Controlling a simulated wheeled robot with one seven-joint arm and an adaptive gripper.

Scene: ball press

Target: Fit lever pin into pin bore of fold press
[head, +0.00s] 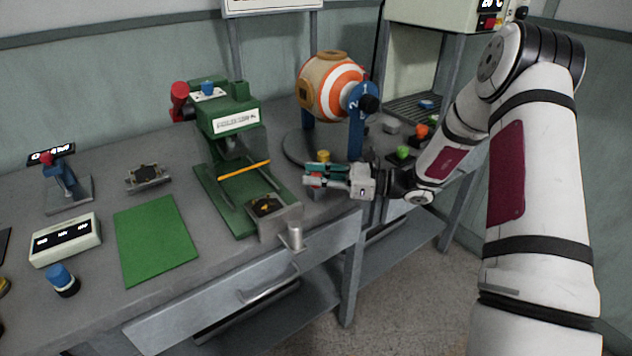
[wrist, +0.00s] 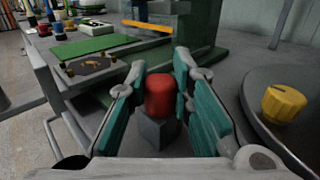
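A red rounded cap on a grey square block (wrist: 160,105), possibly the lever pin, stands between my fingers in the wrist view. My gripper (wrist: 161,68) has teal pads on both sides of it, with visible gaps, so it is open. In the head view my gripper (head: 308,174) is low over the bench, right of the green press; the red piece there is mostly hidden by the fingers. The green press (head: 228,112), likely the fold press, has a white label, a red knob at its upper left and an orange bar. I cannot make out its pin bore.
A round dark base (wrist: 285,125) with a yellow knob (wrist: 284,103) is close on the right. An orange-and-white striped drum (head: 333,87) stands behind my gripper. A green mat (head: 154,240) lies left of the press. The bench's front edge is near.

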